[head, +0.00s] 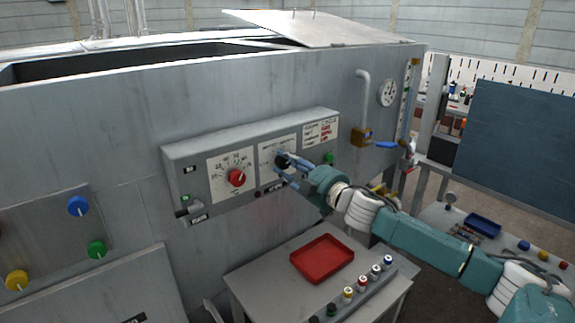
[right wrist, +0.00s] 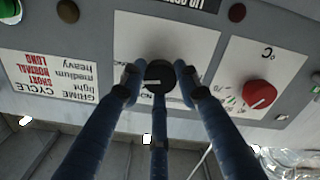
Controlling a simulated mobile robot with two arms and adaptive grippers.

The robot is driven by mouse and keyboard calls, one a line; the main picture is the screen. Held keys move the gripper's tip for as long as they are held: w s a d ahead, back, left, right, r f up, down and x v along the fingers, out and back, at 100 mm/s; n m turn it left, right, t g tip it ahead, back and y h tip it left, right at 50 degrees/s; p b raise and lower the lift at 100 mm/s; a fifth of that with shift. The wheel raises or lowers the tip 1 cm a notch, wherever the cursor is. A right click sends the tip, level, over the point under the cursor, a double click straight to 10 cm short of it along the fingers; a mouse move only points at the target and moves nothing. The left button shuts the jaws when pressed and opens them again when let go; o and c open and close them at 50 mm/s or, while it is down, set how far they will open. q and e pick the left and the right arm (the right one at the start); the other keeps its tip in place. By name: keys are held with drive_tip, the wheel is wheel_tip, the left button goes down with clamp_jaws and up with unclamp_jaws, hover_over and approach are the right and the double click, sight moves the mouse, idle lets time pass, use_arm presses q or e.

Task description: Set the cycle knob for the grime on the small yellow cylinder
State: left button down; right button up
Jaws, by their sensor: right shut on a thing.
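The black cycle knob (head: 282,160) sits on a white plate in the middle of the grey control box. It also shows in the right wrist view (right wrist: 158,74), with a white pointer line toward picture left. My right gripper (head: 284,168) has its blue fingers closed around this knob. A small cylinder with yellow on it (head: 348,293) stands in a row of several small cylinders on the bench; grime on it is too small to tell. A card (right wrist: 48,76) lists grime light, medium, heavy and cycle short, normal, long. My left gripper is out of view.
A red temperature knob (head: 236,177) is beside the cycle knob. A green button (head: 329,158) is to its right. A red tray (head: 322,258) lies on the grey bench (head: 262,276) below. Yellow valve, blue lever and gauge (head: 387,93) are on the wall at right.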

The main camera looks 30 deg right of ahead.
drive_tip(key=n, duration=0.5)
drive_tip(key=shift+n, duration=0.3)
drive_tip(key=n, duration=0.5)
drive_tip(key=n+p, duration=0.1)
drive_tip(key=n, duration=0.9)
drive_tip(key=shift+f+p, duration=0.2)
drive_tip(key=shift+p, duration=0.1)
drive_tip(key=shift+a+n, duration=0.1)
drive_tip(key=shift+n, duration=0.2)
drive_tip(key=o, duration=1.1)
drive_tip(key=shift+o, duration=0.2)
drive_tip(key=shift+s+r, duration=0.1)
